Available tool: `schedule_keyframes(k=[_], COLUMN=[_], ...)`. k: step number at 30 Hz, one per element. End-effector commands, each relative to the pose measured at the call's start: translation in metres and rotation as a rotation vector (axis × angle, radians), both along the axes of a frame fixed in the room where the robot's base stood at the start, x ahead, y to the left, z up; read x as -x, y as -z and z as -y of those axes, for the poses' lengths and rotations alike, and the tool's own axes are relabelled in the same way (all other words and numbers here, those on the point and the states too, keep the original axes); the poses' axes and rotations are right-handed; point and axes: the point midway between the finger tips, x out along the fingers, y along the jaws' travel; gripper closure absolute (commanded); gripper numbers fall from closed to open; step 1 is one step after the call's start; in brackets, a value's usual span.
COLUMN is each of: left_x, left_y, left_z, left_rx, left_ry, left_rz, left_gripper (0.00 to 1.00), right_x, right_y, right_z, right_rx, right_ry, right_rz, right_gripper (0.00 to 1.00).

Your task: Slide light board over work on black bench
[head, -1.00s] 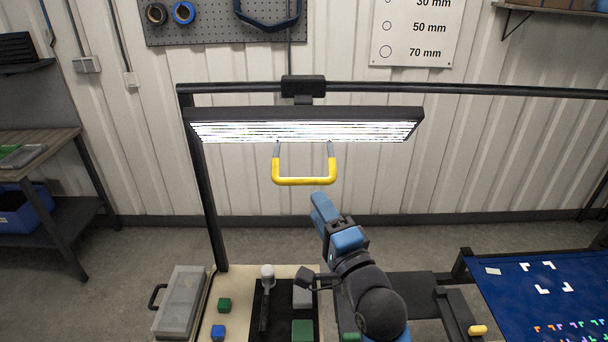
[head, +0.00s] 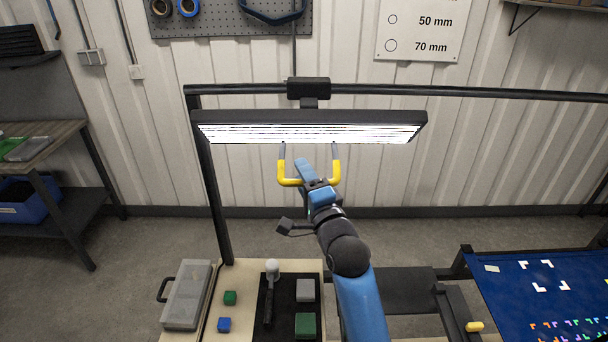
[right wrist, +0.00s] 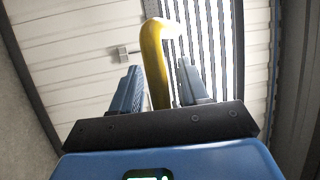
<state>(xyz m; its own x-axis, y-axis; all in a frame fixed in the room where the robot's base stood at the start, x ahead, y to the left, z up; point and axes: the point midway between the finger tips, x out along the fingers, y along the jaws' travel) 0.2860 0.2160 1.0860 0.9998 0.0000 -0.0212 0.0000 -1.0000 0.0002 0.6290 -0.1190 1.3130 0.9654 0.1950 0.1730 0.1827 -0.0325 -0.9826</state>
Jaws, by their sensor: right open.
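The light board (head: 310,128) is a dark, flat lamp panel with a bright underside, hanging from a carriage (head: 308,89) on a black overhead rail. A yellow U-shaped handle (head: 283,172) hangs below it. My right gripper (head: 306,172) is at the handle and covers part of its lower bar. In the right wrist view the light board (right wrist: 213,45) is above, and the yellow handle (right wrist: 153,62) stands between the open fingers of my right gripper (right wrist: 160,85). I cannot tell whether a finger touches it. My left gripper is not in view.
The rail (head: 470,92) runs on to the right. Below are a wooden bench top (head: 245,312) with blocks and a hammer-like tool, a grey case (head: 187,295), a dark low surface (head: 400,290), and a blue panel (head: 510,300) with coloured pieces at right.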

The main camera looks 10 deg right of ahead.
Motion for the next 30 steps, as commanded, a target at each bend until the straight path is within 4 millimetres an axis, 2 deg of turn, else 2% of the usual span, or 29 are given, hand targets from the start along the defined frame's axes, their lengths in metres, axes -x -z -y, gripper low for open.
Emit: schedule_keyframes(k=[7,15,25,30], left_x=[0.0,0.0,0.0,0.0], left_y=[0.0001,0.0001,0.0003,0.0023], left_z=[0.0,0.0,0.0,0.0], left_rx=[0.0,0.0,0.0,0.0], left_ry=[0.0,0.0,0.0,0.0], left_rz=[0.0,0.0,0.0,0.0], left_gripper=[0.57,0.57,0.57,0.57], right_x=[-0.0003,-0.0001,-0.0007,-0.0073], right_y=[-0.0001,0.0,0.0003,0.0003], right_z=[-0.0001,0.0,0.0001,0.0004], right_rx=[0.0,0.0,0.0,0.0], right_ry=[0.0,0.0,0.0,0.001], right_rz=[0.001,0.0,0.0,0.001], right_gripper=[0.57,0.99,1.0,1.0])
